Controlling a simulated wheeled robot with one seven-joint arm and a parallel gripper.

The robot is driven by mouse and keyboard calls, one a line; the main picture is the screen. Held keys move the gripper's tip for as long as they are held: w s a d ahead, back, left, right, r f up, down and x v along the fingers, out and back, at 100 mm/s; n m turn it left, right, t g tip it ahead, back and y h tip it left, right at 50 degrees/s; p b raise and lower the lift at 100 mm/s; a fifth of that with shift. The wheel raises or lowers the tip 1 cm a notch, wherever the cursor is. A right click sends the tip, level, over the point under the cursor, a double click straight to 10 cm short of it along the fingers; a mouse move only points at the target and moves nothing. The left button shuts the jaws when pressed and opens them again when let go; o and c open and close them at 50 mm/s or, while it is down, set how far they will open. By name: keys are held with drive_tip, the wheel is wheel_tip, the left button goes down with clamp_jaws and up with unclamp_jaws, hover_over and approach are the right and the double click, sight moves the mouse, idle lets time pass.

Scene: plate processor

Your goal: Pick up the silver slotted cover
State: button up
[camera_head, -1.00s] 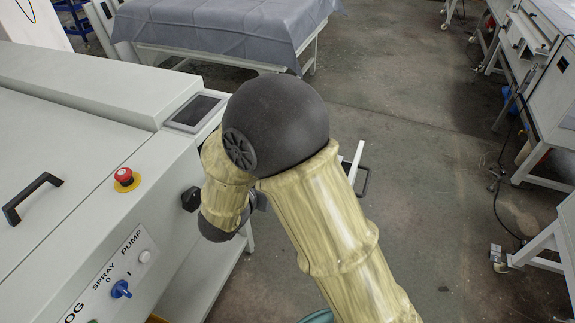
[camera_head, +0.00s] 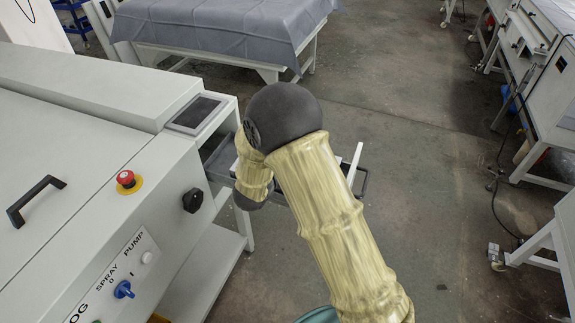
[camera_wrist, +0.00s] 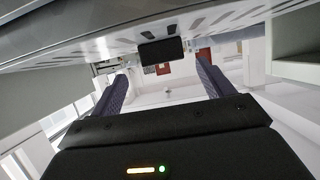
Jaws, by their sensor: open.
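A silver metal sheet with a row of slots, which looks like the slotted cover (camera_wrist: 218,34), spans the top of the wrist view, very close to the camera. A small black block (camera_wrist: 162,51) shows at its edge, near the middle of the view. My gripper (camera_wrist: 162,78) is open, its two dark blue padded fingers spread apart. No object shows between the fingers, and the block appears just beyond and above the gap. I cannot tell whether anything touches. In the head view my arm hides the gripper, and I cannot make out the cover there.
The grey processor (camera_head: 75,130) stands at left, with a red stop button (camera_head: 126,179), black knob (camera_head: 193,200) and black handle (camera_head: 36,201). A dark-framed tray (camera_head: 362,178) shows behind my arm. A cloth-covered table (camera_head: 220,25) stands behind.

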drive_tip(key=shift+a+f+p+x, duration=0.15)
drive_tip(key=shift+p+x, duration=0.25)
drive_tip(key=shift+x, duration=0.9)
drive_tip(key=shift+a+f+p+x, duration=0.1)
drive_tip(key=shift+p+x, duration=0.3)
drive_tip(key=shift+x, duration=0.9)
drive_tip(key=c, duration=1.4)
drive_tip(key=shift+o, duration=0.2)
drive_tip(key=shift+s+a, duration=0.1)
drive_tip(key=shift+r, duration=0.15)
wheel_tip(320, 180, up, 10)
drive_tip(key=shift+f+b, duration=0.1)
drive_tip(key=shift+b, duration=0.35)
